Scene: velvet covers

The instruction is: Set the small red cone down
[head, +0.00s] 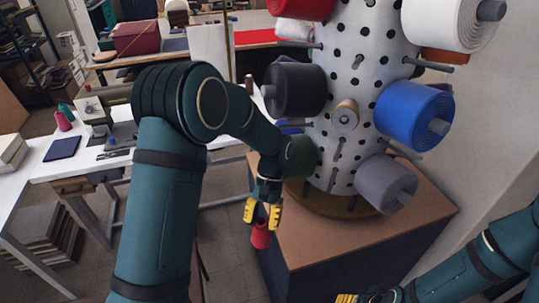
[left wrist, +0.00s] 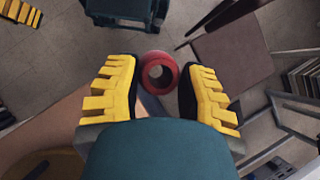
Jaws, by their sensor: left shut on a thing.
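The small red cone (head: 261,237) is held at the tips of my left gripper (head: 262,212), which points down. In the left wrist view the cone (left wrist: 169,87) shows as a red ring with a hollow middle, between the yellow fingers of the left gripper (left wrist: 160,80). Grey floor shows beyond it there. In the head view the cone hangs by the front left corner of the brown cabinet top (head: 330,240); nothing visibly supports it from below. My right gripper (head: 362,298) is cut off at the bottom edge of the head view, and its opening cannot be told.
A white dotted column (head: 345,150) with pegs and several fabric rolls, including a blue roll (head: 412,115) and a grey roll (head: 385,184), stands on the cabinet. The cabinet's front top is clear. A white worktable (head: 90,165) stands at the left.

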